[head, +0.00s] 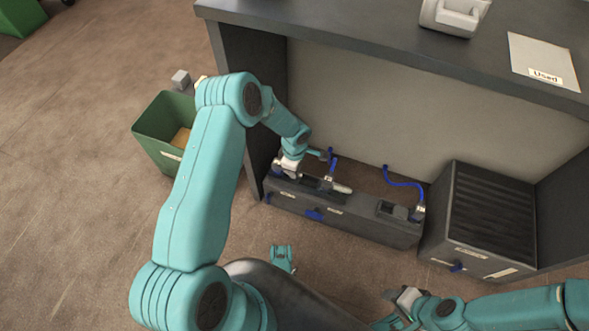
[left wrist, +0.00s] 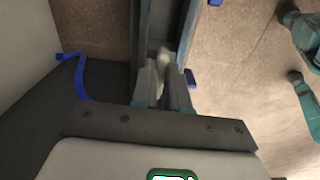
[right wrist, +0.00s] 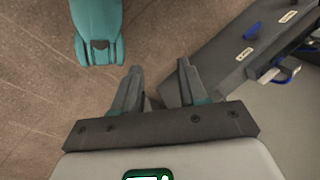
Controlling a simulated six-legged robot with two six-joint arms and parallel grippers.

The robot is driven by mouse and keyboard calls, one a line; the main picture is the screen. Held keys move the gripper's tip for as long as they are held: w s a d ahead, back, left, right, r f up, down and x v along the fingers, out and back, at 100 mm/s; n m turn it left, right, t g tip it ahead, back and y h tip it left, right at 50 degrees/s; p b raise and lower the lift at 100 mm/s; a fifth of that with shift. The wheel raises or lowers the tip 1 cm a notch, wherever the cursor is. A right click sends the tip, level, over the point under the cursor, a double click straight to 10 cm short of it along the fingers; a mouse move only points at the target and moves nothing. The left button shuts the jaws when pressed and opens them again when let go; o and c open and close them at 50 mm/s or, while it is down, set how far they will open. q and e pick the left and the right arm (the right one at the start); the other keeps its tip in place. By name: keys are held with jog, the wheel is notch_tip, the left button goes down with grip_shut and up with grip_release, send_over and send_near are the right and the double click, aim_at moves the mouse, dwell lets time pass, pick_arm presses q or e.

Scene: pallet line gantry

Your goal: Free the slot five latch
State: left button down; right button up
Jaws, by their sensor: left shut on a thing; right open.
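A long dark box (head: 375,228) with small labels stands on the floor under the desk. The label text is too small to read, so I cannot tell which part is slot five. A blue latch-like piece (head: 314,213) is on its front; a blue piece also shows beside my fingers in the left wrist view (left wrist: 192,78). My left gripper (head: 324,184) is low over the left part of the box, shut on a pale-tipped thing (left wrist: 162,57), mostly hidden between the fingers. My right gripper (right wrist: 158,68) is open and empty, in front of the box and apart from it.
A ribbed dark box (head: 490,215) stands at the right of the long box. A blue hose (head: 403,183) rises behind. The desk (head: 380,48) overhangs from above. A green bin (head: 160,130) is at the left. The brown floor in front is mostly free.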

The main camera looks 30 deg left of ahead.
pick_arm(q)
jog(key=m+b, duration=0.1)
jog(key=m, duration=0.1)
jog(key=m+b, duration=0.1)
jog(key=m, duration=0.1)
jog(key=shift+s+a+f, duration=0.1)
jog(key=shift+s+a, duration=0.05)
jog(key=shift+s, duration=0.05)
jog(key=m+b, duration=0.1)
jog(key=m, duration=0.5)
jog(key=shift+s+a, duration=0.1)
jog(key=m, duration=0.3)
jog(key=shift+a+b, duration=0.1)
jog(key=shift+b, duration=0.3)
jog(key=shift+a+m, duration=0.1)
jog(key=shift+m, duration=2)
pick_arm(e)
jog(key=shift+t, duration=0.6)
jog(key=shift+w+d+f, duration=0.15)
jog(key=shift+w+f, duration=0.55)
jog(key=shift+f, duration=0.3)
jog(key=shift+w+d+f, duration=0.15)
jog(key=shift+w+f, duration=0.55)
jog(key=shift+f, duration=0.25)
pick_arm(q)
jog(key=c, duration=1.1)
grip_release()
